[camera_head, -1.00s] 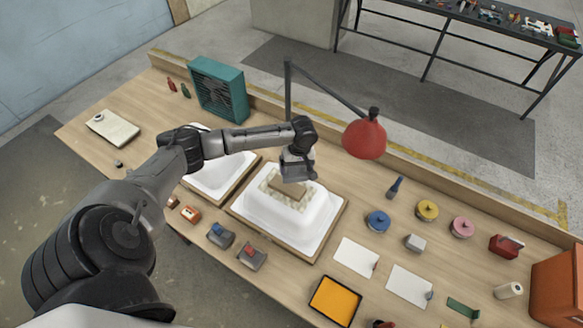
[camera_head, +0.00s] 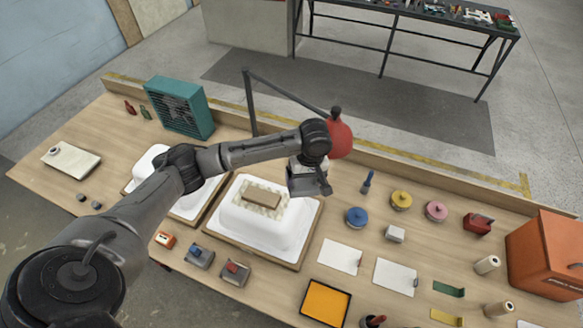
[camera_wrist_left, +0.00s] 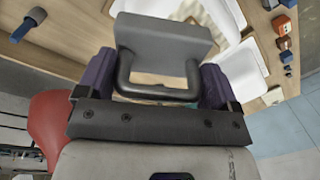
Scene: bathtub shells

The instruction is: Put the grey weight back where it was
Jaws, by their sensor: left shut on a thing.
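My left gripper (camera_head: 312,168) is shut on the grey weight (camera_head: 303,184) and holds it in the air, just right of the front white tub shell (camera_head: 270,232). In the left wrist view the gripper (camera_wrist_left: 157,85) has its two fingers on either side of the handle of the weight (camera_wrist_left: 165,40), a dark grey block. A tan block (camera_head: 262,200) lies on a pale patterned patch (camera_head: 240,207) on top of that shell. My right gripper is not in view.
A red lamp (camera_head: 341,139) stands close behind the gripper. A second white tub shell (camera_head: 146,163) is partly hidden by my left arm. A teal fan (camera_head: 180,107) stands at the back left.

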